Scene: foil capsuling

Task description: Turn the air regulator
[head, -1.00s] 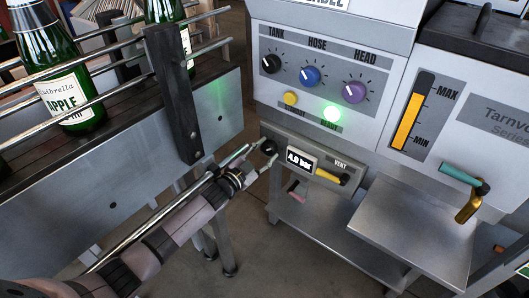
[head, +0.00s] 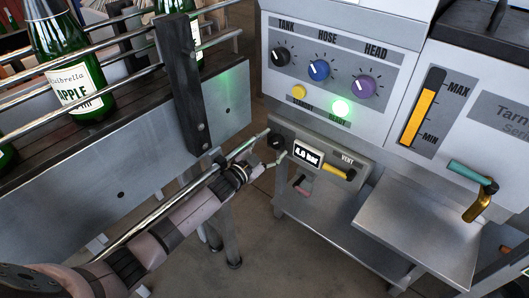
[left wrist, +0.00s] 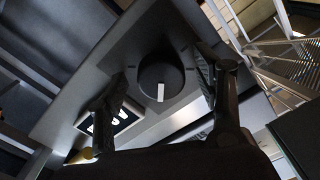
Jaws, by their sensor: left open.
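The air regulator is a black round knob (head: 276,142) at the left end of the grey lower panel, beside a display (head: 308,156) that reads about 4.0 bar. In the left wrist view the knob (left wrist: 160,74) faces me, with a white pointer mark at its lower edge. My left gripper (head: 270,150) is at the knob in the head view. In the left wrist view its two open fingers (left wrist: 160,90) stand on either side of the knob, with gaps visible between. My right gripper is not in view.
A yellow vent lever (head: 337,172) is right of the display. A metal shelf (head: 415,235) juts out at the lower right. A conveyor (head: 130,165) with green bottles (head: 65,65) and rails stands close to my left arm.

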